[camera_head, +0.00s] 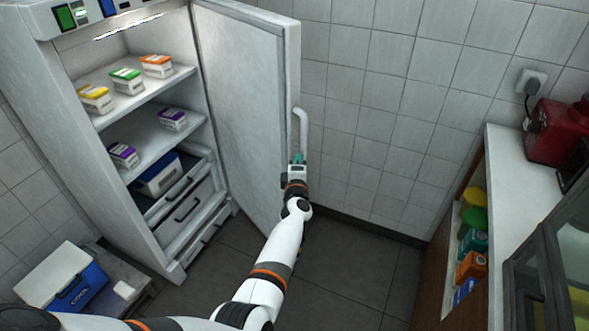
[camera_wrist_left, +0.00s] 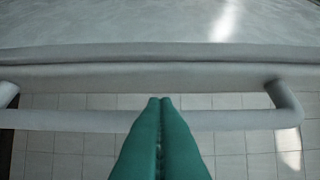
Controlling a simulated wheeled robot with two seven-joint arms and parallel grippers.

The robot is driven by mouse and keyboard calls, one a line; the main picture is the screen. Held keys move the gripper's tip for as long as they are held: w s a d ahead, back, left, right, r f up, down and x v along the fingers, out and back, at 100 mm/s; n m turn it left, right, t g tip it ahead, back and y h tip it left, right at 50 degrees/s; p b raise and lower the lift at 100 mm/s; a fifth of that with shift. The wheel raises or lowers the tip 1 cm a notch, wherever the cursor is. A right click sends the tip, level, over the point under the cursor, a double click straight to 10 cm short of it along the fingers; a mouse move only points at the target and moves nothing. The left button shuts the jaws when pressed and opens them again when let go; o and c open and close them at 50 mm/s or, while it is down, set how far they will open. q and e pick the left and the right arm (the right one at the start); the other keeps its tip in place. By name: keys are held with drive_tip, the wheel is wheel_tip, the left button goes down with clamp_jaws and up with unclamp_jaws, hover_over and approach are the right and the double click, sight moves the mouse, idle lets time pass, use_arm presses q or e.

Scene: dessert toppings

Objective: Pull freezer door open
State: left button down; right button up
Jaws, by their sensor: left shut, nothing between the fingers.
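The freezer door (camera_head: 245,100) stands wide open, swung out to the right of the freezer cabinet (camera_head: 135,200). Its pale vertical handle (camera_head: 303,128) is on the door's outer side, near the free edge. My left gripper (camera_head: 298,159) is at the lower end of the handle in the head view. In the left wrist view, its teal fingers (camera_wrist_left: 160,102) are shut together, with nothing between them. They overlap the handle bar (camera_wrist_left: 65,120) in the picture; whether they touch it I cannot tell. The door edge (camera_wrist_left: 160,75) runs across beyond them. My right gripper is not in view.
Shelves in the freezer hold several small cartons (camera_head: 126,81), with drawers (camera_head: 190,220) below. A blue cooler box (camera_head: 80,292) with its white lid raised stands at lower left. A counter (camera_head: 515,190) stands at right. Dark floor (camera_head: 350,260) between is clear.

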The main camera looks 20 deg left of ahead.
use_arm(q)
drive_tip(key=shift+w+d+r+b, duration=0.1)
drive_tip(key=shift+w+d+b, duration=0.65)
drive_tip(key=shift+w, duration=0.3)
drive_tip(key=shift+w+d+r+b, duration=0.1)
drive_tip(key=shift+w+d+b, duration=0.55)
drive_tip(key=shift+w, duration=0.4)
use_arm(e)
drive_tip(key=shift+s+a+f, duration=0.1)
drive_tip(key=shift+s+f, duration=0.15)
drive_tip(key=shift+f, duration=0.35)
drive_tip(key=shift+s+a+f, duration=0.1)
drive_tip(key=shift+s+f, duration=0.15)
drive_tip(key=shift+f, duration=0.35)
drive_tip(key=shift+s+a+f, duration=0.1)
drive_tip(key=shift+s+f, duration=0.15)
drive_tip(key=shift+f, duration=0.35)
use_arm(q)
drive_tip(key=shift+r, duration=0.15)
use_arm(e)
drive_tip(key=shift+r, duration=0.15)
